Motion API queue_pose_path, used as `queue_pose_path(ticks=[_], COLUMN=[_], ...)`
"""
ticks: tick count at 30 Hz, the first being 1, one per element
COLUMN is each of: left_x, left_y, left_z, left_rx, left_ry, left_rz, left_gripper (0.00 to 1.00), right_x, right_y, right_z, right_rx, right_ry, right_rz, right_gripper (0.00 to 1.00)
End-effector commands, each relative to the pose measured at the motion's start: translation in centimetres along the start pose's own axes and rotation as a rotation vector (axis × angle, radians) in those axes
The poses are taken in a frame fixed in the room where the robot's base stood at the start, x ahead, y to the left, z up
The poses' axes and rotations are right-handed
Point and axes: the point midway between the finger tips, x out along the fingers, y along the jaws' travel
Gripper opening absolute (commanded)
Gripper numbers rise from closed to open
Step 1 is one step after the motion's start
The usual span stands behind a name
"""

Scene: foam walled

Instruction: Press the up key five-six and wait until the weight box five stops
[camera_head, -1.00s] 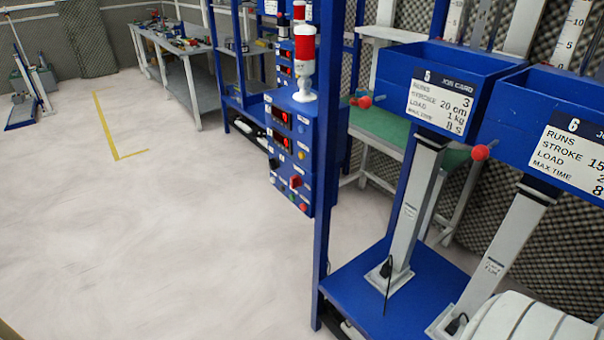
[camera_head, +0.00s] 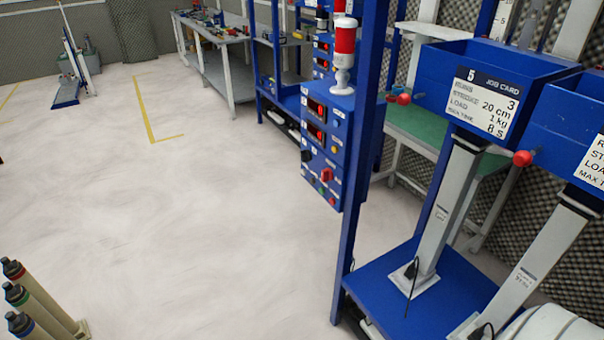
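The weight box five (camera_head: 447,62) is a blue open box with a job card marked 5, on top of a pale lifting column (camera_head: 441,212) at the right. A blue control panel (camera_head: 328,155) with red displays, knobs and buttons hangs on the blue frame left of it. Its labels are too small to read, so I cannot tell which key is the up key five-six. Neither gripper is in view.
Box six (camera_head: 566,118) stands at the right edge. Coloured-top cylinders (camera_head: 22,295) are at bottom left. The pale floor (camera_head: 200,220) in the middle is clear.

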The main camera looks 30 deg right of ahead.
Motion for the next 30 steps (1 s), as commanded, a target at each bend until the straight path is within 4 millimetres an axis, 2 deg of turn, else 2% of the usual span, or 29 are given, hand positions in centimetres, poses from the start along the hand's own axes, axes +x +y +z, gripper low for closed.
queue_pose_path(ticks=[4,5,14,30], left_x=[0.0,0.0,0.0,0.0], left_y=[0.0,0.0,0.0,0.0], left_z=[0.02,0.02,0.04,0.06], left_rx=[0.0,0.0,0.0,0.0], left_ry=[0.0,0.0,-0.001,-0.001], left_rz=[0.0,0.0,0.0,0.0], left_gripper=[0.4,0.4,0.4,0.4], right_x=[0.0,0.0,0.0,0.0], right_y=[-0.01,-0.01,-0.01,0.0], right_z=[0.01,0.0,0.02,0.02], right_rx=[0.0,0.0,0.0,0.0], right_ry=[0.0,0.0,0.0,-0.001], right_rz=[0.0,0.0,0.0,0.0], right_gripper=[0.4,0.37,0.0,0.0])
